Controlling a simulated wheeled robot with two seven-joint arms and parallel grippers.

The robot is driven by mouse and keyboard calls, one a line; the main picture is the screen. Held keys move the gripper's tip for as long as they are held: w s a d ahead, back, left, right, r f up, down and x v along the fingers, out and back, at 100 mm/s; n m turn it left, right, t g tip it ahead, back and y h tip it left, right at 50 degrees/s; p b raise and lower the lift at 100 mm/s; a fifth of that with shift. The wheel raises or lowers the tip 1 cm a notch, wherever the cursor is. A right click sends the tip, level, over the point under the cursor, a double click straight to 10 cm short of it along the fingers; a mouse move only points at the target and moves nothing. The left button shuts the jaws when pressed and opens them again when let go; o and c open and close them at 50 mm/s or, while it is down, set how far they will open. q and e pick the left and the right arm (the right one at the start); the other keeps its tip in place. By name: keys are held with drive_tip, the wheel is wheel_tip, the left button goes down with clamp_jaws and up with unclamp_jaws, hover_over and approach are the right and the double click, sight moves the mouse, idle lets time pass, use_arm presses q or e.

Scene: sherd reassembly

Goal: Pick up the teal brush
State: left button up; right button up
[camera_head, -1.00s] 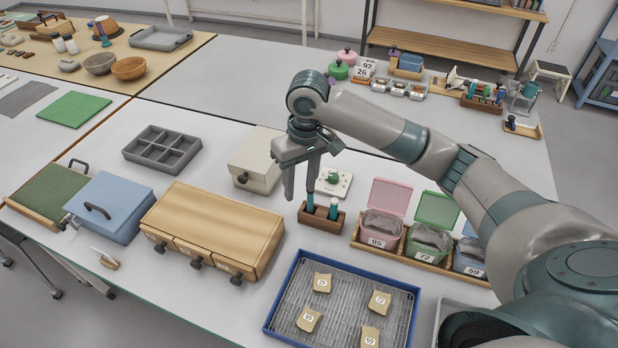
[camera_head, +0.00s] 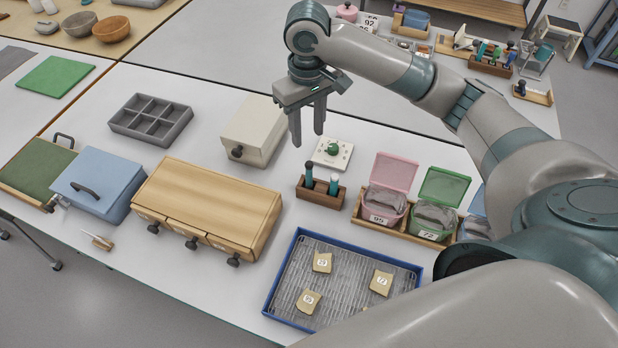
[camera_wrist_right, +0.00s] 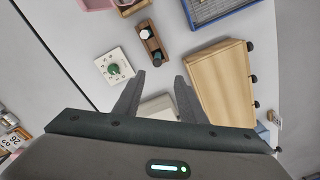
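A small wooden holder (camera_head: 321,194) stands on the table with two upright teal items in it. The left one is a dark teal stick (camera_head: 308,177); the right one is teal with a pale top (camera_head: 333,184). I cannot tell for sure which is the brush. In the right wrist view the holder (camera_wrist_right: 149,40) lies just beyond the fingertips, with the dark teal top (camera_wrist_right: 157,57) nearer than the white top (camera_wrist_right: 145,33). My right gripper (camera_head: 308,139) is open and empty, pointing down above and behind the holder. My left gripper is not in view.
A white plate with a green knob (camera_head: 331,153) and a cream box (camera_head: 253,130) stand behind the holder. A wooden drawer box (camera_head: 208,203) is to its left, lidded bins (camera_head: 388,198) to its right, and a blue-rimmed tray (camera_head: 291,240) with sherds in front.

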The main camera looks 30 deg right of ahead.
sight(308, 164)
wheel_tip(308, 164, down, 12)
drive_tip(key=shift+r+p, duration=0.15)
drive_tip(key=shift+p, duration=1.1)
drive_tip(key=shift+d+f+p, duration=0.1)
drive_tip(key=shift+f+p, duration=0.2)
drive_tip(key=f, duration=0.1)
drive_tip(key=f+p, duration=0.1)
drive_tip(key=f, duration=0.1)
drive_tip(key=shift+w+d, duration=0.15)
drive_tip(key=shift+d, duration=0.05)
drive_tip(key=shift+f+p, duration=0.3)
drive_tip(key=shift+f, duration=0.5)
drive_tip(key=shift+c, duration=0.2)
clamp_jaws()
